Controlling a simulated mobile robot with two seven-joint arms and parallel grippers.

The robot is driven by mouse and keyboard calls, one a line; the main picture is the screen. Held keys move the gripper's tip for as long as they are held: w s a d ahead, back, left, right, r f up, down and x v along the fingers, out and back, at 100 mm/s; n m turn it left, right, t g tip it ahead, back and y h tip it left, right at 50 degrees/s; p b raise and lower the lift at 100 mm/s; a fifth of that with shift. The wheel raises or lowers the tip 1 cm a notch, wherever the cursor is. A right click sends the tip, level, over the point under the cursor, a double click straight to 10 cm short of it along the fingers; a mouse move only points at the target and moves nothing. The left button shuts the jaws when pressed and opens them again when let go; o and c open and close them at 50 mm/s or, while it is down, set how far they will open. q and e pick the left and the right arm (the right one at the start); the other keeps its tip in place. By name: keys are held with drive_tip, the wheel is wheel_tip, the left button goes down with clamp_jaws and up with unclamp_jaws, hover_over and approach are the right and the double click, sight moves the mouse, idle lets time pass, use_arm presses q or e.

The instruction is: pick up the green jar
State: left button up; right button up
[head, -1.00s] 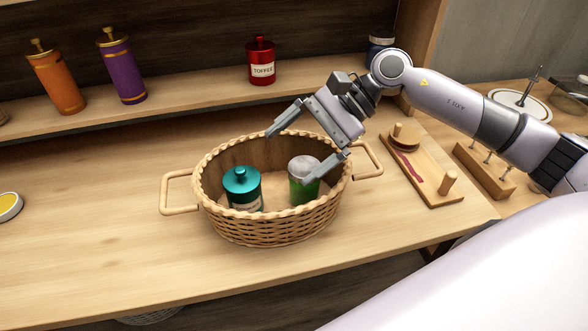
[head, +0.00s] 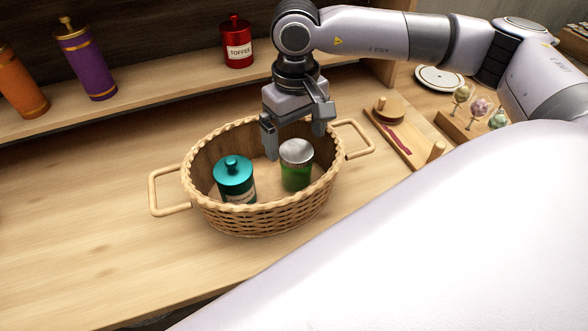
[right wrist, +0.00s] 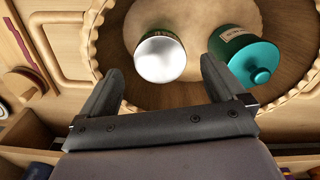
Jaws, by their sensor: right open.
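The green jar (head: 296,172) has a silver lid and stands in a wicker basket (head: 262,220) on the wooden counter. Its silver lid also shows in the right wrist view (right wrist: 160,60). A teal tin (head: 235,181) with a pale label stands in the basket to the left of the jar; it also shows in the right wrist view (right wrist: 243,58). My right gripper (head: 295,146) is open and empty, above the back of the basket. In the right wrist view its fingers (right wrist: 162,85) are spread, with the jar's lid ahead of the gap between them. My left gripper is not in view.
A red toffee tin (head: 237,42), a purple bottle (head: 85,58) and an orange bottle (head: 20,84) stand on the shelf behind. A wooden board (head: 402,138) lies right of the basket, near a stand with lollipops (head: 466,124). The counter left of the basket is clear.

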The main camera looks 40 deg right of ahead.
sight(296, 150)
wheel_tip(296, 150, down, 6)
drive_tip(key=shift+s+r+p, duration=0.15)
drive_tip(key=shift+r+p, duration=0.05)
drive_tip(key=shift+p, duration=0.2)
drive_tip(key=c, duration=1.2)
drive_tip(key=shift+r, duration=0.1)
